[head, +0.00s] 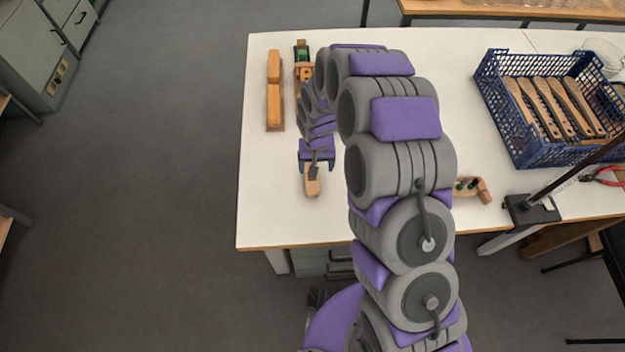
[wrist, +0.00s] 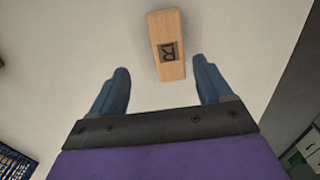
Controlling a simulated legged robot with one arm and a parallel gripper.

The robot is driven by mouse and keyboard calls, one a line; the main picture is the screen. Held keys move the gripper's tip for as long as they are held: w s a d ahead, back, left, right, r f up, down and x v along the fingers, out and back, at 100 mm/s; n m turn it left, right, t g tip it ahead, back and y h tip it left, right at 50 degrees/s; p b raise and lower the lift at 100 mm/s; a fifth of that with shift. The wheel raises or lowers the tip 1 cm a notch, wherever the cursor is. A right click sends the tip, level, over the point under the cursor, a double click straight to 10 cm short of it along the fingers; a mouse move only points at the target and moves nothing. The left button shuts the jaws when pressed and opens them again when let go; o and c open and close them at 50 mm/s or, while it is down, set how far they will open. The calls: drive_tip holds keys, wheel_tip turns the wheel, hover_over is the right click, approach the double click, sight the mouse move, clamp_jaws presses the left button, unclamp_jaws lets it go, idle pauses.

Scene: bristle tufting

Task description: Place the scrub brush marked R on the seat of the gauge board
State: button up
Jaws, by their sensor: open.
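The scrub brush marked R (wrist: 167,45) shows in the wrist view as a light wooden block with a dark framed R on its face. It lies on the white table, and its bristles are hidden. In the head view the brush (head: 312,184) lies near the table's front left. My gripper (wrist: 160,85) is open and empty, its blue fingers on either side of the brush's near end and apart from it. In the head view my gripper (head: 316,158) is just behind the brush. A long wooden piece (head: 274,90) at the back left may be the gauge board; I cannot tell for sure.
A wooden item with green parts (head: 303,62) stands beside the long piece. Another small wooden item (head: 472,188) is right of my arm, partly hidden. A blue crate (head: 520,150) holds several wooden brushes. A dark stand (head: 532,209) and red pliers (head: 604,176) are at right.

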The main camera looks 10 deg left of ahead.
sight(312, 180)
wheel_tip(312, 180, down, 3)
drive_tip(key=shift+r, duration=0.1)
drive_tip(key=shift+a+f, duration=0.35)
drive_tip(key=shift+f, duration=0.15)
drive_tip(key=f, duration=0.1)
drive_tip(key=f+b, duration=0.1)
drive_tip(key=f, duration=0.2)
drive_tip(key=shift+w+a+f, duration=0.1)
drive_tip(key=shift+a+f, duration=0.05)
drive_tip(key=shift+a, duration=0.25)
drive_tip(key=shift+d+f, duration=0.1)
drive_tip(key=shift+f, duration=0.1)
drive_tip(key=shift+d, duration=0.15)
drive_tip(key=shift+a, duration=0.3)
drive_tip(key=c, duration=0.7)
drive_tip(key=shift+d+r, duration=0.1)
drive_tip(key=shift+d, duration=0.05)
drive_tip(key=c, duration=0.5)
